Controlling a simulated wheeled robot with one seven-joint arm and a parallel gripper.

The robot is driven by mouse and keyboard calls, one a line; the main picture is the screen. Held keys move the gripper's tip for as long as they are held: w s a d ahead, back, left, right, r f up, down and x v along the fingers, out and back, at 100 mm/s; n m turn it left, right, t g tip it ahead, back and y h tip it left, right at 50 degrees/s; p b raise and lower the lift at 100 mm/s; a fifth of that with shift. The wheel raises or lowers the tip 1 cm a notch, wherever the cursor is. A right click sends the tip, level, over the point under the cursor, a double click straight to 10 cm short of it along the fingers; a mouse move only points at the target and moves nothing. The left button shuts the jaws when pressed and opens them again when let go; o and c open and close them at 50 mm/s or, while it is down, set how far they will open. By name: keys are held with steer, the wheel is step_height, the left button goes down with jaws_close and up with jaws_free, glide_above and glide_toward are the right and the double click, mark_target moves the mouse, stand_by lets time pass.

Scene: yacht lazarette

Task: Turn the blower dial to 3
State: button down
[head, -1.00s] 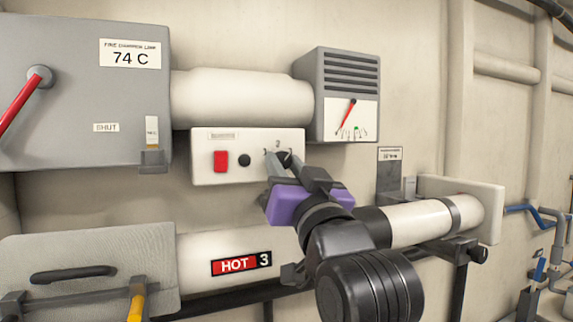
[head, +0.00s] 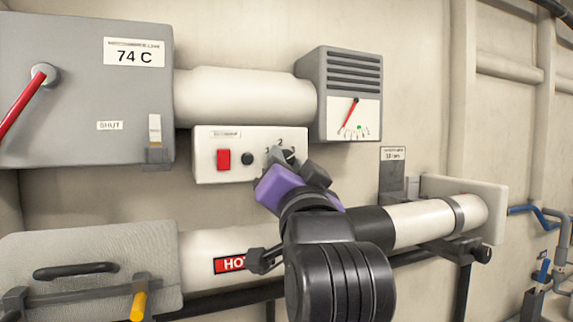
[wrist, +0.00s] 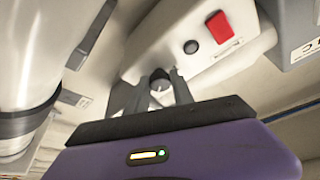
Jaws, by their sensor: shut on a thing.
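The blower dial (head: 288,155) is a dark round knob at the right end of a white control box (head: 205,172). Numbers 1 and 2 show beside it; the rest of its scale is hidden by my gripper. My gripper (head: 283,160), with a purple body, is shut on the dial. In the wrist view the dial (wrist: 160,82) sits between the two grey fingers (wrist: 157,92). Which number the dial points to cannot be told. The box also bears a red switch (head: 223,159) and a small black button (head: 247,158).
A grey vented box with a gauge (head: 340,95) is to the right; its red needle leans up and right. A grey box (head: 75,110) with a red lever and a 74 C label is at left. A white pipe marked HOT (head: 205,262) runs below.

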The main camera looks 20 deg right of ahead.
steer(key=c, duration=1.1)
jaws_free()
steer(key=b+v, duration=0.2)
steer(key=v, duration=0.5)
steer(key=shift+s, duration=0.35)
steer(key=shift+a+f, duration=0.1)
steer(key=shift+f, duration=0.05)
